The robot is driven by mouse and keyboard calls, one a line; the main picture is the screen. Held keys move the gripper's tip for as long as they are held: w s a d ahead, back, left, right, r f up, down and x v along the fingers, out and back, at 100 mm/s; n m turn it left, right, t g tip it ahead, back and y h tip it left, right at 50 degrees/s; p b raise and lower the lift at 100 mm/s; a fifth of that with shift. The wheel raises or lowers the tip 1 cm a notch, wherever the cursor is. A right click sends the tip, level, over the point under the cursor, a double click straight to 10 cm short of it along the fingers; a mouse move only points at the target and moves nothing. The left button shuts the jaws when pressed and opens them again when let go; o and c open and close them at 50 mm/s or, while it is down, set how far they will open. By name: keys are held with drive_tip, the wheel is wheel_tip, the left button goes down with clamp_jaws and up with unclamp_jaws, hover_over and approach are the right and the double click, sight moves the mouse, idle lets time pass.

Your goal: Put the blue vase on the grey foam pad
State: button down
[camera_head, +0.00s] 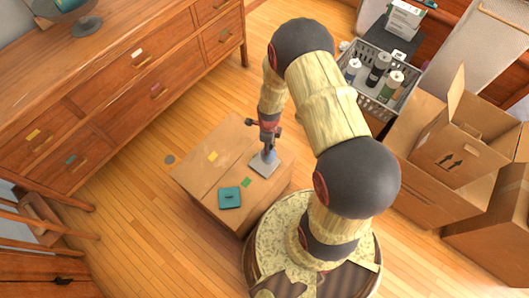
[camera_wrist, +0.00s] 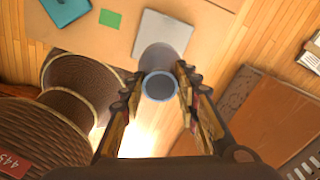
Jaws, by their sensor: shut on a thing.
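The blue vase (camera_head: 268,155) is upright between the fingers of my gripper (camera_head: 269,142), which is shut on it near its rim. In the wrist view the round mouth of the blue vase (camera_wrist: 160,86) faces the camera, between the two fingers of my gripper (camera_wrist: 157,92). The grey foam pad (camera_head: 262,169) lies flat on a cardboard box, and the vase's lower end is over it. The pad also shows beyond the vase in the wrist view (camera_wrist: 152,28). I cannot tell whether the vase's base touches the pad.
A wooden dresser (camera_head: 110,95) stands left. A grey crate of bottles (camera_head: 368,100) and open cartons (camera_head: 455,150) stand right.

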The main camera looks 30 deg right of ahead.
drive_tip(key=shift+w+a+f, duration=0.35)
drive_tip(key=shift+w+f, duration=0.25)
drive_tip(key=shift+f, duration=0.15)
drive_tip(key=f+b, duration=0.1)
drive_tip(key=f, duration=0.1)
drive_tip(key=f+b, duration=0.1)
drive_tip(key=shift+w+a+f+b, duration=0.15)
drive_tip(key=shift+w+f+b, duration=0.15)
drive_tip(key=shift+f, duration=0.1)
drive_tip(key=shift+r, duration=0.1)
drive_tip(key=c, duration=1.4)
unclamp_jaws()
drive_tip(key=shift+s, duration=0.1)
drive_tip(key=shift+o, duration=0.4)
